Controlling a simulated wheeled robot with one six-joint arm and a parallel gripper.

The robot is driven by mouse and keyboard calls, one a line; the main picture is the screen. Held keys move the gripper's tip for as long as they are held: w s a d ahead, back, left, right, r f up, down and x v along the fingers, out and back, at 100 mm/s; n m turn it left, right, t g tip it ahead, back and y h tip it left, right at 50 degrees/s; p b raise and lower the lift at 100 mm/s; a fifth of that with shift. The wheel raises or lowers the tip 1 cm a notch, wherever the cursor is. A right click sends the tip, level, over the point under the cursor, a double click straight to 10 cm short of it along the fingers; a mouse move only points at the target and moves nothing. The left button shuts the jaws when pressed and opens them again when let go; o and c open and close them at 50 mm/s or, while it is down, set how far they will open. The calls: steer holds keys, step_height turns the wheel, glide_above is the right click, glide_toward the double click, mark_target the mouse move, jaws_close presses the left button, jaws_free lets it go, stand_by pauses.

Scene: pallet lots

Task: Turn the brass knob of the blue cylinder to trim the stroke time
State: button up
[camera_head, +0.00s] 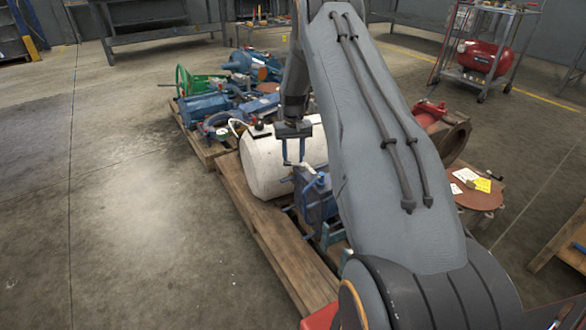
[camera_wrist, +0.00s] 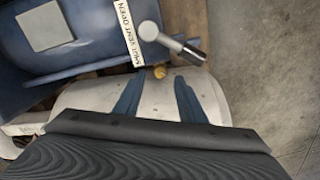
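The blue cylinder (camera_head: 315,203) stands on the pallet just below my gripper in the head view. In the wrist view, the blue cylinder (camera_wrist: 85,30) fills the upper left and carries a white label strip reading "SHUT VENT OPEN". A silver lever (camera_wrist: 172,38) sticks out beside that strip. The small brass knob (camera_wrist: 160,72) shows just beyond my fingertips, about midway between them. My gripper (camera_head: 293,163) points down with its fingers apart and nothing between them. It also shows in the wrist view (camera_wrist: 157,78). I cannot tell how far the knob is from the fingers in depth.
A white tank (camera_head: 262,165) lies beside the cylinder on the wooden pallet (camera_head: 270,235). Blue pumps (camera_head: 203,107) and a green handwheel (camera_head: 182,80) lie behind. A rusty flange with tags (camera_head: 478,200) is at right. The floor at left is clear.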

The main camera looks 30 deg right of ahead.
steer(key=shift+f+b, duration=0.4)
steer(key=shift+f, duration=1.6)
jaws_close()
steer(key=shift+r+n+p, duration=0.1)
steer(key=shift+n+p, duration=0.55)
steer(key=shift+n, duration=0.55)
steer(key=shift+n+p, duration=0.35)
steer(key=shift+n, duration=0.85)
jaws_free()
